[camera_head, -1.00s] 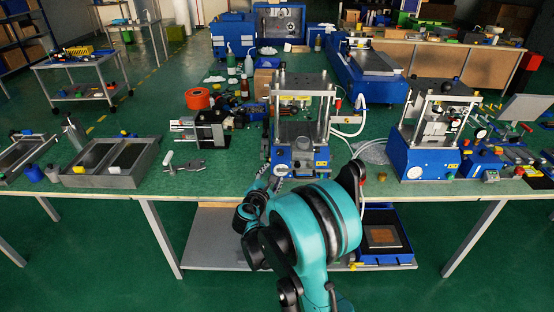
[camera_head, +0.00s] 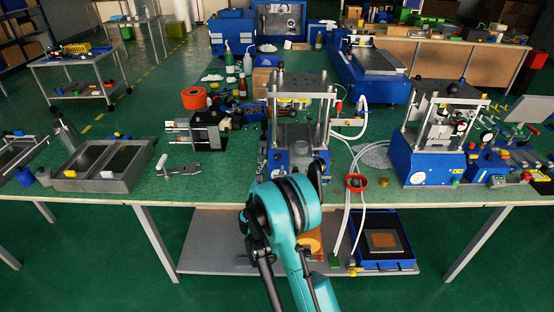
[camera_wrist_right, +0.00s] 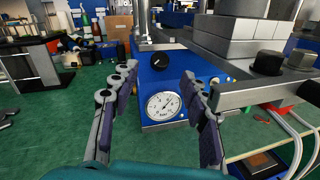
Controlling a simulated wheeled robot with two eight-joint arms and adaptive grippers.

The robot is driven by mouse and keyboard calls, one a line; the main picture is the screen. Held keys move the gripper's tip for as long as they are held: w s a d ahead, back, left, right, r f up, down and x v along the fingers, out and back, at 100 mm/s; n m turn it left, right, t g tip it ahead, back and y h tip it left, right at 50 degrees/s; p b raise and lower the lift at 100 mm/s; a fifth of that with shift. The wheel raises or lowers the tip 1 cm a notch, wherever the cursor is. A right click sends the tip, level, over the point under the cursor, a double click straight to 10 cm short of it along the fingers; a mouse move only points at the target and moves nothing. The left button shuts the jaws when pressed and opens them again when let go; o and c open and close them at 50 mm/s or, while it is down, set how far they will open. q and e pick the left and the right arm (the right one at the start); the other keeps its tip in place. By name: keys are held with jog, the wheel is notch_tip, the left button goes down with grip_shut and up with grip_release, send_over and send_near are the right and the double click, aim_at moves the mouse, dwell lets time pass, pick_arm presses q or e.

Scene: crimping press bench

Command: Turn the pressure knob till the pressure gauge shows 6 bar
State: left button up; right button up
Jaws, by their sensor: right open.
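The pressure gauge (camera_wrist_right: 165,105) is a round white dial on the blue front of the middle press (camera_head: 298,110). Its needle is visible in the right wrist view, but the exact reading is too small to tell. A black round knob (camera_wrist_right: 159,61) with a light mark sits just above the gauge. My right gripper (camera_wrist_right: 160,73) is open and empty. Its two fingers stand left and right of the gauge and knob in the picture, and I see no contact with either. In the head view my right arm hides the gripper and much of the press front. My left gripper is out of view.
The press's metal plate and dark bolt knobs (camera_wrist_right: 267,63) stand close to the right finger. White hoses with a red ring (camera_head: 356,183) hang at the bench edge right of my arm. A second blue press (camera_head: 425,163) stands further right. Shallow metal trays (camera_head: 125,181) lie left.

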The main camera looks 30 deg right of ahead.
jog(key=b+x, duration=0.1)
jog(key=x, duration=0.5)
jog(key=shift+f, duration=0.15)
grip_shut()
